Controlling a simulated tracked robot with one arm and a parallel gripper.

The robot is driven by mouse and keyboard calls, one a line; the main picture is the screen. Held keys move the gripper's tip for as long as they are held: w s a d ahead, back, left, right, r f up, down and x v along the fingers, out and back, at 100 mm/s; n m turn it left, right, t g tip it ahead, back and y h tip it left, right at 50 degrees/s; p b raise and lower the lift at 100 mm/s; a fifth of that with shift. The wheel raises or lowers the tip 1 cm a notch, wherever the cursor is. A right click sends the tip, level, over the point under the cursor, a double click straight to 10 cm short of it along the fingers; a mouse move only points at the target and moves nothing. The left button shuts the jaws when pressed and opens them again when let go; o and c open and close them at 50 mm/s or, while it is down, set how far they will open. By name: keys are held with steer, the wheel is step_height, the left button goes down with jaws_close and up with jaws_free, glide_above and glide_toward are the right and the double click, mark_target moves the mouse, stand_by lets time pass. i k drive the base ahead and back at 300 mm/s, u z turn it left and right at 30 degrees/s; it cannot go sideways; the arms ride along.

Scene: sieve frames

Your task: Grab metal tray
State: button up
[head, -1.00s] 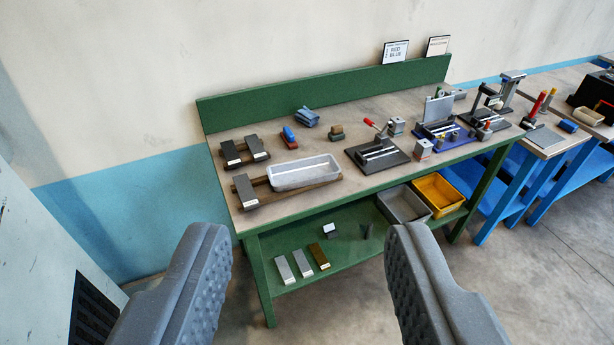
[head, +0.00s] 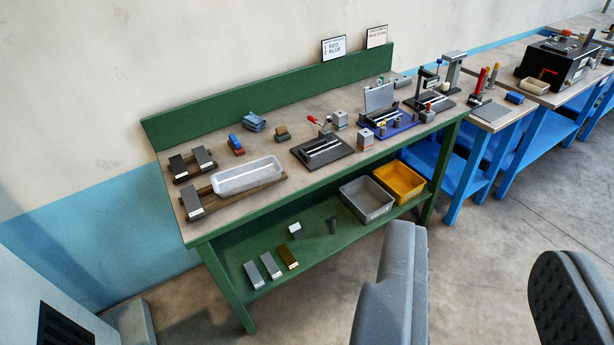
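A pale grey metal-looking tray (head: 247,177) lies on a dark brown wooden rack near the left end of the green workbench (head: 300,180). It is long and shallow, and it looks empty. My gripper (head: 462,290) is at the lower right of the view, its two grey padded fingers wide apart with nothing between them. It is in front of the bench, well to the right of the tray and apart from it. The tray is in full view.
Dark blocks (head: 193,204) sit on the rack left of the tray. A black clamp fixture (head: 322,149) stands to its right. Grey (head: 366,199) and yellow (head: 399,180) bins and several small blocks lie on the lower shelf. The floor before the bench is clear.

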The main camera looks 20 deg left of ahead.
mark_target(228, 183)
steer(key=z, duration=0.85)
steer(key=i, duration=2.25)
steer(key=u, duration=3.5)
steer(key=i, duration=1)
steer(key=u, duration=0.1)
